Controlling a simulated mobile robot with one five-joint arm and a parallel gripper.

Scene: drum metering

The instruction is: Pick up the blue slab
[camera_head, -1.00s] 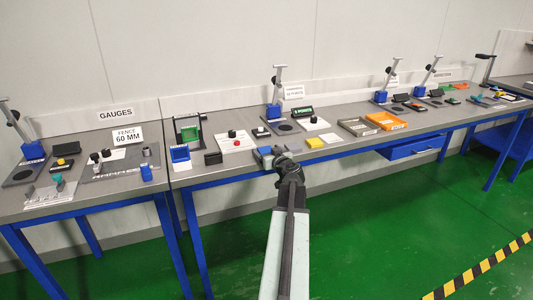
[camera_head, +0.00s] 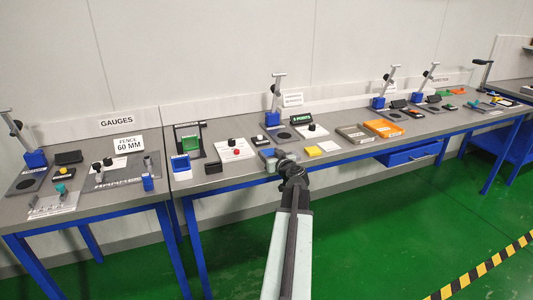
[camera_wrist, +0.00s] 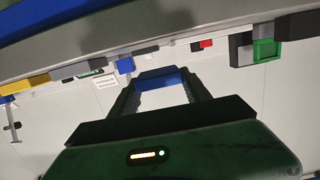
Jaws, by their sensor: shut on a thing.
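In the wrist view the blue slab (camera_wrist: 162,83) spans the gap between the two dark fingertips of my gripper (camera_wrist: 160,75), which is shut on it. The slab stands out against the pale wall. In the head view my gripper (camera_head: 283,158) is at the front edge of the middle bench. The slab is too small and covered by my gripper to make out surely there.
Green floor in front is open.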

